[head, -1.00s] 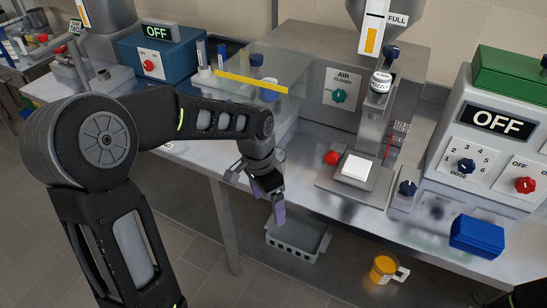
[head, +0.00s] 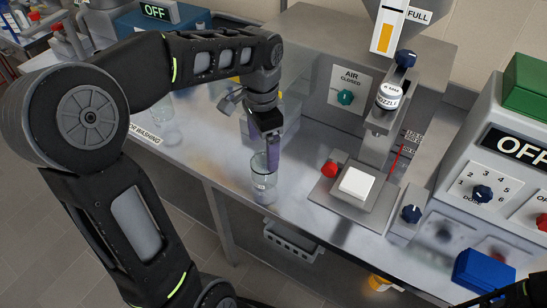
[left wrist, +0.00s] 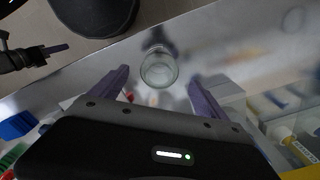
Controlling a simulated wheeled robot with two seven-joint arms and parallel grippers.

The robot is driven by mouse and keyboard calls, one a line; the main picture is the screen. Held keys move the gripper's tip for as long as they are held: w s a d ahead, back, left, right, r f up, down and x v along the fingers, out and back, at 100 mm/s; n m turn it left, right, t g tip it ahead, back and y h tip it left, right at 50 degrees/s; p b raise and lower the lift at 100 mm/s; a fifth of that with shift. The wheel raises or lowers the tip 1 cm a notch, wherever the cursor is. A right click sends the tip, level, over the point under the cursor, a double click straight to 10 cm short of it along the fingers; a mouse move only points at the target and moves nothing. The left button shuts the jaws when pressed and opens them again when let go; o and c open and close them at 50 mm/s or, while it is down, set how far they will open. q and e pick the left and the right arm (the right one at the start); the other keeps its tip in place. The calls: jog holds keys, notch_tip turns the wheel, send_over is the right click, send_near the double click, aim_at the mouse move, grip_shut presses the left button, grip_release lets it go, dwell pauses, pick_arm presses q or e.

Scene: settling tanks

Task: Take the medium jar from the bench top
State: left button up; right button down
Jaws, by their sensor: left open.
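A clear glass jar (head: 264,188) stands upright on the metal bench top (head: 215,165), near its front edge. In the left wrist view, the jar (left wrist: 158,70) shows its round mouth from above, between the lines of the two purple fingers. My left gripper (head: 267,165) is open and points down at the jar, its fingers overlapping the jar's upper part in the head view. I cannot tell whether a finger touches the glass. Another clear glass vessel (head: 166,128) stands further left, partly behind my arm.
A dosing station with a white pad (head: 356,183) and red knob (head: 329,170) stands just right of the jar. A clear-walled box (head: 290,105) is behind the gripper. A grey basket (head: 291,243) is below the bench edge. A blue box (head: 484,270) lies far right.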

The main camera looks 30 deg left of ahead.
aim_at(264, 166)
pick_arm(q)
jog(key=shift+w, duration=0.15)
jog(key=shift+f, duration=0.1)
jog(key=shift+f, duration=1.25)
notch_tip(264, 166, down, 5)
jog(key=shift+f+p, duration=0.1)
jog(key=shift+p, duration=0.45)
jog(key=shift+c, duration=0.4)
